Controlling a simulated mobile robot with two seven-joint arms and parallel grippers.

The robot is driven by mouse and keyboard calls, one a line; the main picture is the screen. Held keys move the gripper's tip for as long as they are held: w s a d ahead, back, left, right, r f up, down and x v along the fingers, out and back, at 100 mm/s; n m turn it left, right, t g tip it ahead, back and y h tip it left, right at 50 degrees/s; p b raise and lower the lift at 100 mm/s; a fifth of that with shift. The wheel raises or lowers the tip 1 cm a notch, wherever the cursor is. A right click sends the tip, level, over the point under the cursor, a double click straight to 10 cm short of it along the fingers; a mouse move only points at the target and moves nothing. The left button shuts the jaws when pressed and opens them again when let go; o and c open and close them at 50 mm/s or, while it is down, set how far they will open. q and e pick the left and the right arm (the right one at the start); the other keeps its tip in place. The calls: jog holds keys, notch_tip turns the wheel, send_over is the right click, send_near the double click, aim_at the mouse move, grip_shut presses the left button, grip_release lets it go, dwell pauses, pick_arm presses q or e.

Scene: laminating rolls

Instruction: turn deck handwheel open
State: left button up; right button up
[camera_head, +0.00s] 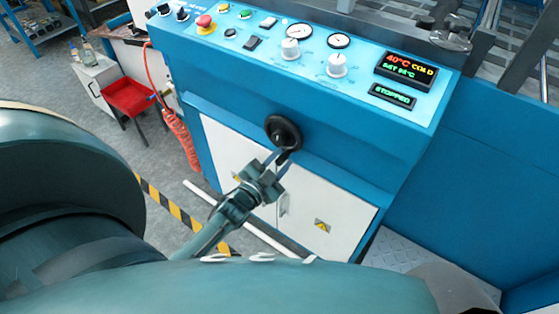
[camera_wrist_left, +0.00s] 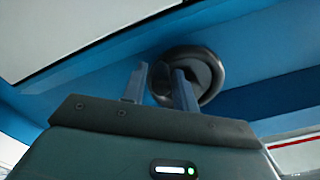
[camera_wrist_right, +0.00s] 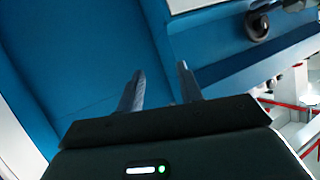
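The black deck handwheel (camera_head: 283,132) sits on the blue front of the machine, below the control panel. My left gripper (camera_head: 277,157) reaches up to its lower rim with the fingers apart. In the left wrist view the handwheel (camera_wrist_left: 206,62) is just beyond the fingertips. One finger is left of the rim and the other overlaps the wheel, so its left rim shows between them. I cannot tell whether they touch it. My right gripper (camera_wrist_right: 160,90) is open and empty in front of blue panels; the head view does not show it.
The control panel (camera_head: 330,50) carries knobs, gauges, a red button and a display reading 40°C COLD and STOPPED. White cabinet doors (camera_head: 325,210) are below. A dark round wheel (camera_wrist_right: 257,25) shows in the right wrist view.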

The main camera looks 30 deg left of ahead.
pick_arm(q)
jog(key=s+a, duration=0.1)
jog(key=s, duration=1.2)
jog(key=shift+p, duration=0.4)
pick_arm(e)
jog(key=shift+w+a+f, duration=0.1)
jog(key=shift+w+a, duration=0.1)
